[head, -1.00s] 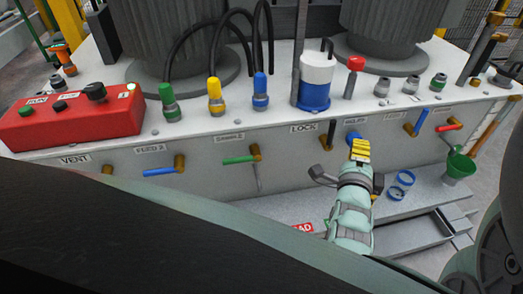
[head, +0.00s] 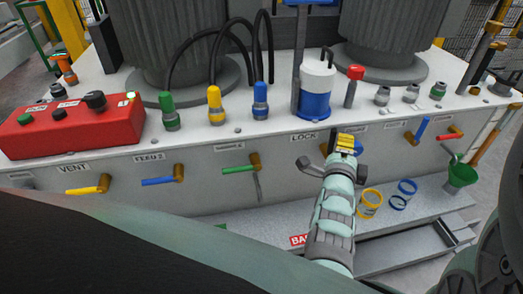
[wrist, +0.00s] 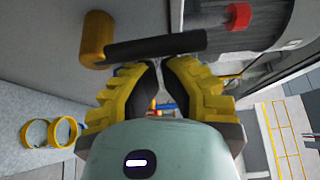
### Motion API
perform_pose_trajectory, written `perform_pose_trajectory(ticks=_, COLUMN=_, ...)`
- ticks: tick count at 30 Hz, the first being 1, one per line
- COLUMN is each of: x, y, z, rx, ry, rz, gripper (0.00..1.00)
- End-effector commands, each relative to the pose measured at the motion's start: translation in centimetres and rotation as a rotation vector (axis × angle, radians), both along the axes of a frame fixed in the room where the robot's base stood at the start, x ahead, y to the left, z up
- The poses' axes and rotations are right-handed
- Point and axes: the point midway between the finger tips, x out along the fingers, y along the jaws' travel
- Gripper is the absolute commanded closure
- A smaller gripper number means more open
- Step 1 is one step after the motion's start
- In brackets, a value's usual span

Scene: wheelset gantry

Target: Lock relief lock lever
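The lock lever (head: 332,139) is black and points upward on the panel front, right of the LOCK label (head: 303,137). My gripper (head: 345,142) partly hides it in the head view. In the wrist view the black lever (wrist: 155,46) runs sideways from its brass hub (wrist: 97,38), just beyond my fingertips. My yellow-padded gripper (wrist: 160,66) has its fingertips drawn almost together, with nothing held between them. The fingers appear apart from the lever, though the exact gap is hard to judge. The blue lever of the valve to the right (head: 358,147) is mostly hidden behind my gripper.
Other levers flank it, including green (head: 238,169) and blue (head: 157,181).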

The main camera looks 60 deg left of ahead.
Motion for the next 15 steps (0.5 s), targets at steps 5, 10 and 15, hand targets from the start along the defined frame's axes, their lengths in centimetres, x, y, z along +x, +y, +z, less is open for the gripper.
perform_pose_trajectory(ticks=5, x=0.05, y=-0.03, z=0.03, rx=0.0, ry=-0.001, rz=-0.001, gripper=1.0)
perform_pose_trajectory(ticks=10, x=0.01, y=-0.02, z=0.04, rx=-0.004, ry=-0.008, rz=-0.001, gripper=1.0)
perform_pose_trajectory(ticks=15, x=-0.18, y=0.07, z=0.15, rx=-0.018, ry=-0.045, rz=0.0, gripper=1.0)
